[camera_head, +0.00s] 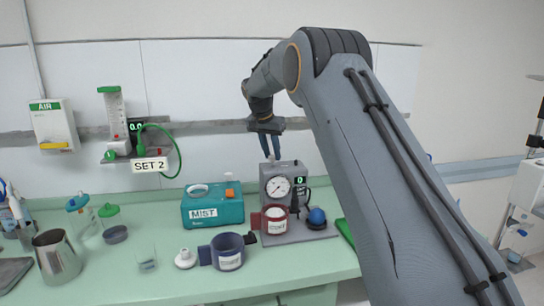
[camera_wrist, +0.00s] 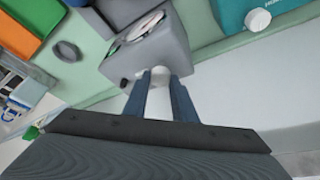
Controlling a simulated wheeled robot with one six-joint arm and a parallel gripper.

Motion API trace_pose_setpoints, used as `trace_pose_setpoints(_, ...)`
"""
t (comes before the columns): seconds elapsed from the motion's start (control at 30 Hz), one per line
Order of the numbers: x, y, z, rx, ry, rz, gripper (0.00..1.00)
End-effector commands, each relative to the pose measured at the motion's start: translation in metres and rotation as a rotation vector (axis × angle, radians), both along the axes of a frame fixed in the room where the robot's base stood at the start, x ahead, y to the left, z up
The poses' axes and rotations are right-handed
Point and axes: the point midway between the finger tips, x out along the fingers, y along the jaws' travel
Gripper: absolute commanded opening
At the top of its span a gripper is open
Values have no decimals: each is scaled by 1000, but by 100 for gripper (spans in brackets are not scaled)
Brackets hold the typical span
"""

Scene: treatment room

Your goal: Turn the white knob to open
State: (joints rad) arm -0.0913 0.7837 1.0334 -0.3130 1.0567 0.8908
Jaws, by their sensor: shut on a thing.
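The grey box (camera_head: 290,172) with a round dial stands on a grey base on the counter. In the wrist view, the box (camera_wrist: 168,50) shows from above, its dial facing the upper left. A small white knob (camera_wrist: 160,72) sits at the box's top edge, between my two fingers. My gripper (camera_head: 271,157) reaches straight down to the top of the box, and the wrist view shows its fingers (camera_wrist: 160,80) shut on the white knob. The knob's lower part and its turn angle are hidden.
A teal box marked MIST (camera_head: 213,209) stands left of the grey box. A flowmeter (camera_head: 114,112) hangs on the wall at left.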

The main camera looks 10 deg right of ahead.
Motion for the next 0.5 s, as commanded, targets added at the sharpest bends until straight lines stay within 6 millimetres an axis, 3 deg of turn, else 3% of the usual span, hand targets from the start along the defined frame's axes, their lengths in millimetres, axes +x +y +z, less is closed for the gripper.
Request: trace_pose_setpoints(0.5, 0, 3, -1, 2, 3, -119, 2)
